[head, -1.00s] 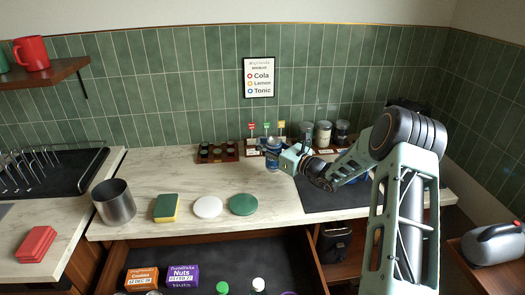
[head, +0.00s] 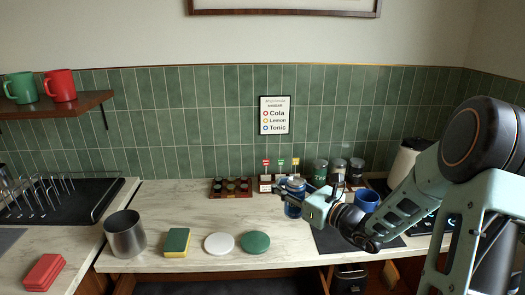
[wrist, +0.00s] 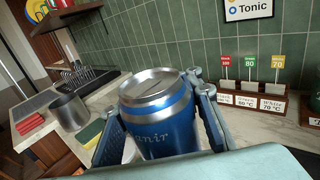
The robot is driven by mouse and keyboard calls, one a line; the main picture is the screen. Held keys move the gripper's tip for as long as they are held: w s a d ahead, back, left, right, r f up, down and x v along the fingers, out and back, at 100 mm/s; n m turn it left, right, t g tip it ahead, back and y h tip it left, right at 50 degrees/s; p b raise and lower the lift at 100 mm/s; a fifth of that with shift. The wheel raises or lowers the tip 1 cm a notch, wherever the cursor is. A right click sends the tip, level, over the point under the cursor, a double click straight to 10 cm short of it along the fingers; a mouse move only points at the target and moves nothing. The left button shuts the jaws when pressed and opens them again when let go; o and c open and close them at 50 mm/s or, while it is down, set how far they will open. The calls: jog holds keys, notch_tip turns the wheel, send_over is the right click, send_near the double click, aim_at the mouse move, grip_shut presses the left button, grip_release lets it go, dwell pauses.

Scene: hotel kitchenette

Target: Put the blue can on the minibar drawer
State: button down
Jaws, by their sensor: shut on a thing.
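The blue can (head: 293,209) has a silver top and a pale band. It is upright between the fingers of my gripper (head: 296,192), over the back part of the counter. In the wrist view the can (wrist: 165,128) fills the space between the two fingers, which press on its sides. I cannot tell whether its base touches the counter. The minibar drawer (head: 225,287) shows only as a dark strip at the bottom edge of the head view, below the counter front; its contents are out of view.
A metal canister (head: 125,235), a sponge (head: 176,243), a white disc (head: 219,243) and a green disc (head: 255,242) line the counter front. A pod tray (head: 231,188) and labelled tea stand (head: 265,184) are behind. A blue mug (head: 367,201) stands right of my gripper.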

aim_at(299, 210)
jog(key=shift+m+t+h, duration=0.3)
jog(key=shift+m+h, duration=0.2)
jog(key=shift+h, duration=0.1)
jog(key=s+d+f+p, duration=0.2)
jog(key=s+f, duration=0.1)
jog(key=s+d+f+p, duration=0.1)
jog(key=s, duration=0.1)
jog(key=shift+f+p, duration=0.25)
jog(key=shift+p, duration=0.15)
jog(key=s+d+f+m+t+h+p, duration=0.1)
jog(key=s+f+p, duration=0.2)
jog(key=s, duration=0.3)
jog(key=shift+s+h, duration=0.3)
jog(key=shift+h, duration=0.1)
